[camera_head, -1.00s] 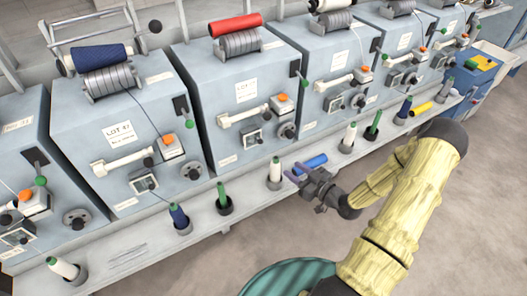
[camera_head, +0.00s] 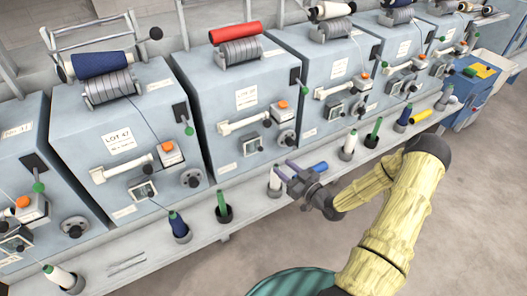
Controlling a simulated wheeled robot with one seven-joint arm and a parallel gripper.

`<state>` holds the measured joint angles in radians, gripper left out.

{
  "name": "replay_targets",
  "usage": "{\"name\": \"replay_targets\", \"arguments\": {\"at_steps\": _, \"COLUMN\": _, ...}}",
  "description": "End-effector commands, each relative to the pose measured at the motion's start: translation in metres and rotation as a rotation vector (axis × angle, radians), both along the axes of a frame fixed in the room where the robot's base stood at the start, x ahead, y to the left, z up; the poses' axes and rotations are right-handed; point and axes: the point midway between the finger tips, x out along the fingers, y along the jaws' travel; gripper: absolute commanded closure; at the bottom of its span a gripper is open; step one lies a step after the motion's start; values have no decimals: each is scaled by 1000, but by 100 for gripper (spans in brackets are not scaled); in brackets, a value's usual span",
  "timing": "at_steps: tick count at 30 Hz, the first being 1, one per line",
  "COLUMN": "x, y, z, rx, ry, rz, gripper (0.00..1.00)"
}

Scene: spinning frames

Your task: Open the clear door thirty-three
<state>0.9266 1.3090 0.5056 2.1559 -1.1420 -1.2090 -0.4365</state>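I cannot make out a clear door or the number thirty-three in this view. A row of grey-blue spinning units shows, with a front panel marked LOT 47 (camera_head: 75,151) at left and another labelled panel (camera_head: 216,107) in the middle. White bar handles cross these fronts, one at left (camera_head: 120,169) and one in the middle (camera_head: 245,124). My gripper (camera_head: 284,170) is low in front of the ledge, with its two fingers apart and nothing seen between them. Its fingers are close to a white bobbin; I cannot tell if they touch.
The ledge (camera_head: 120,247) carries the white bobbin (camera_head: 274,183), a green one (camera_head: 222,205), a dark blue one (camera_head: 178,224) and others. A blue cylinder (camera_head: 320,167) lies behind my gripper. Open floor (camera_head: 470,190) is at right.

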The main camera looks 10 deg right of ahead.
Motion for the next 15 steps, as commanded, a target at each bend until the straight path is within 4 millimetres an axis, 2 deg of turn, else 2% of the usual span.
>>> {"name": "replay_targets", "arguments": {"at_steps": 15, "x": 80, "y": 45, "z": 0, "rx": 0, "ry": -2, "rz": 1, "gripper": 61}}
